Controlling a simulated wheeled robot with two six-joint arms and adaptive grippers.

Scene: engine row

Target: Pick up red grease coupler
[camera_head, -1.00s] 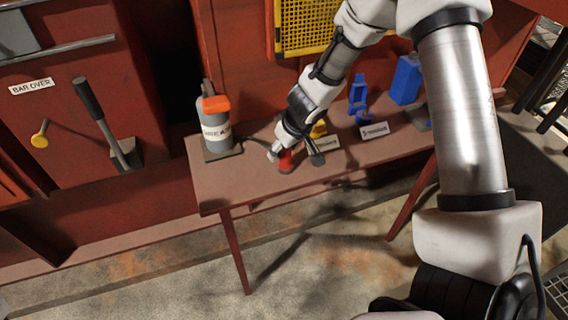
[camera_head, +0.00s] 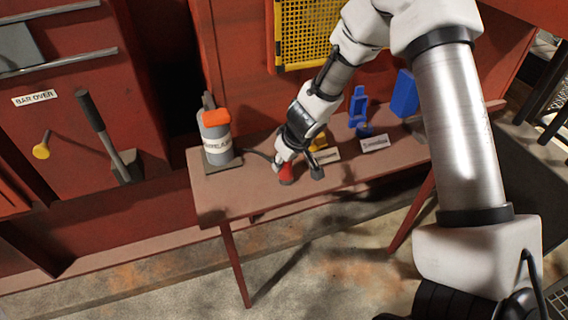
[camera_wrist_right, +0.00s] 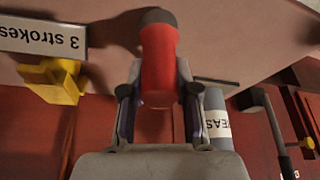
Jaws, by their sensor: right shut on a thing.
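The red grease coupler (camera_head: 287,173) is a small red cylinder with a dark end, at the front of the red-brown bench. It also shows in the right wrist view (camera_wrist_right: 158,62), upright between the two fingers. My right gripper (camera_head: 291,168) reaches down from the upper right and is shut on the coupler; its fingers (camera_wrist_right: 157,95) lie on both sides of it. I cannot tell whether the coupler's dark end touches the bench top. My left gripper is not in view.
The bench (camera_head: 235,193) also bears a grey grease canister (camera_head: 215,140) with an orange top to the left. To the right are a yellow part (camera_head: 318,142), blue parts (camera_head: 358,105) and labels (camera_head: 375,143). A red wall with a lever (camera_head: 95,120) stands behind.

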